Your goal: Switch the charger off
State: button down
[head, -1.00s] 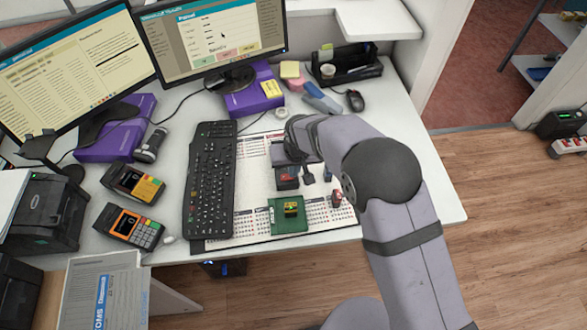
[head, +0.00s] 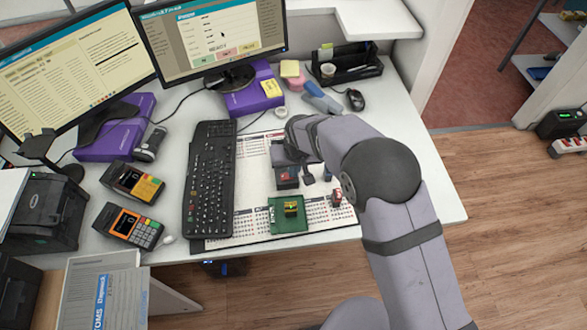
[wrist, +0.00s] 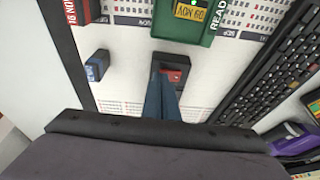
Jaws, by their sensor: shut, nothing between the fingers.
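A small black box with a red rocker switch, which I take to be the charger (head: 287,182), lies on the printed desk mat to the right of the keyboard. It also shows in the wrist view (wrist: 160,60), with its red rocker (wrist: 172,75) partly covered by my fingers. My gripper (wrist: 165,84) is shut and empty, its two blue-grey fingers side by side with the tips over the rocker. In the head view my gripper (head: 287,164) comes down at the box's far side. Whether the tips touch the rocker, and which way it is tipped, I cannot tell.
A green tray (head: 275,222) holding a yellow-topped block stands nearer than the box. A red-topped item (head: 337,197) sits at the mat's right. The keyboard (head: 210,180) and card terminals (head: 134,224) are to the left.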

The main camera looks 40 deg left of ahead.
jog(key=shift+f, duration=0.3)
notch_tip(320, 180, up, 8)
jog(key=p, duration=0.5)
dwell(5.5)
dwell(0.3)
